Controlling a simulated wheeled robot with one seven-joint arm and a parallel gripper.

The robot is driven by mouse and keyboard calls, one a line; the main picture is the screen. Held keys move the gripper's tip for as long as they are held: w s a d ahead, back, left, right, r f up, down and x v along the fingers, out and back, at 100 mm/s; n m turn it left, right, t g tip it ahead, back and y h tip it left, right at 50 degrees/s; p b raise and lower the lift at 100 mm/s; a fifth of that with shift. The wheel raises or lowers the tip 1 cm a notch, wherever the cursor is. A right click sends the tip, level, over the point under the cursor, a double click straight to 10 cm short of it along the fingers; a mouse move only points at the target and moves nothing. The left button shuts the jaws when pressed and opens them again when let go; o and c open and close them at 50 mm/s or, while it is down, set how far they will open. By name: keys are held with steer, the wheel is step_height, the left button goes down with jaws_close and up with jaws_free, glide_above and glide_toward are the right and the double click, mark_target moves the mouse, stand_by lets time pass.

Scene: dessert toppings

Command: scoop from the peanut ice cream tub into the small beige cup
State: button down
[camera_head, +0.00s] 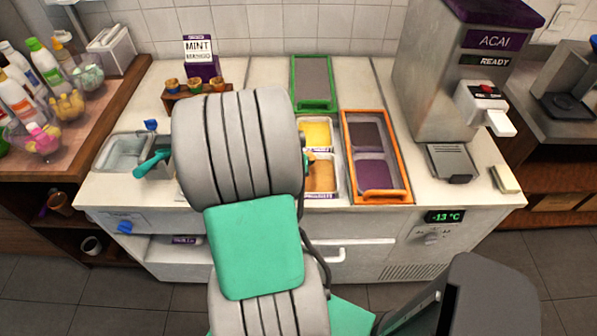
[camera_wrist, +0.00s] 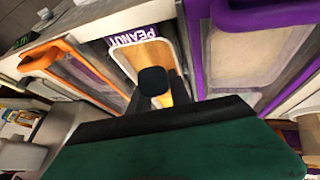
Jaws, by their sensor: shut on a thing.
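The peanut ice cream tub (camera_head: 321,176) is open, light brown, in the counter behind my arm. In the wrist view the tub (camera_wrist: 158,60) lies straight ahead of my gripper (camera_wrist: 155,92), with its PEANUT label upside down. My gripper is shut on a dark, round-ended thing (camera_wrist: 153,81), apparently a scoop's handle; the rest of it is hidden. In the head view my arm hides the gripper. Three small cups (camera_head: 195,85) stand in a wooden holder at the back left; I cannot tell which is the beige one.
A yellow tub (camera_head: 317,132) sits behind the peanut tub. An orange-framed lid (camera_head: 407,170) lies to the right, a green-framed lid (camera_head: 313,105) behind. A teal-handled tool (camera_head: 153,163) rests at the metal basin (camera_head: 118,152). The acai machine (camera_head: 440,70) stands right.

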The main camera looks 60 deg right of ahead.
steer(key=shift+s+a+r+p, duration=0.15)
steer(key=shift+a+r+p, duration=0.2)
steer(key=shift+r+p, duration=0.75)
steer(key=shift+s+a+r+p, duration=0.25)
steer(key=shift+r+p, duration=0.6)
steer(key=shift+r, duration=0.6)
steer(key=shift+s+a+r+p, duration=0.1)
steer(key=shift+a+r+p, duration=0.3)
steer(key=shift+r+p, duration=0.7)
steer(key=shift+r, duration=0.1)
